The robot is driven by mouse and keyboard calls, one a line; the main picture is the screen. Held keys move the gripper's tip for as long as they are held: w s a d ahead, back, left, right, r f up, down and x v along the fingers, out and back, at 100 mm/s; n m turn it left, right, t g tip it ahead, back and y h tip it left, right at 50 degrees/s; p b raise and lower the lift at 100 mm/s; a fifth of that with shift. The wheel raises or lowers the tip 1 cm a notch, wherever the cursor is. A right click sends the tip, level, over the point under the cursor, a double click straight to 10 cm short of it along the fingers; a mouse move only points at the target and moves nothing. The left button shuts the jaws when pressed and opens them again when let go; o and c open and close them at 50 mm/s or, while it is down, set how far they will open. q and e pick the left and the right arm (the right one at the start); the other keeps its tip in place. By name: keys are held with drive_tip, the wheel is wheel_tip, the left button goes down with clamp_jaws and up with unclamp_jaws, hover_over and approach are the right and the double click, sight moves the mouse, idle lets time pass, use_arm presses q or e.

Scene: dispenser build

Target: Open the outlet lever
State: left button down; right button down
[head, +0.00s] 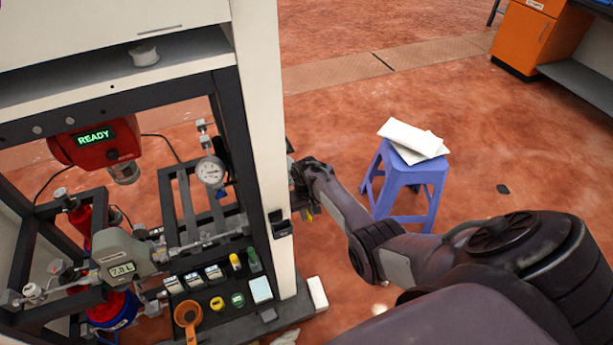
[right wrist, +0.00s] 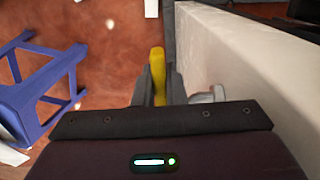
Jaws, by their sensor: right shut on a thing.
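The outlet lever shows as a yellow handle (right wrist: 157,62) in the right wrist view, upright in the picture, between the two dark fingers. My right gripper (right wrist: 162,88) is shut on it. In the head view my right gripper (head: 303,188) is at the right side of the white post of the dispenser frame, and a small yellow bit (head: 310,212) shows just below it. The lever's mount is hidden behind the gripper and the post. My left gripper is in neither view.
The dispenser's white post (head: 264,120) stands close beside the right gripper. Inside the frame are a pressure gauge (head: 211,172), a grey flow meter (head: 122,258) and a red unit reading READY (head: 95,140). A blue stool (head: 408,183) with white packets (head: 413,140) stands to the right.

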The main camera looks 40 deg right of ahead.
sight(307, 210)
drive_tip(key=c, duration=1.5)
unclamp_jaws()
wheel_tip(307, 210, up, 8)
drive_tip(key=shift+w+f+p, duration=0.1)
drive_tip(key=shift+p, duration=0.75)
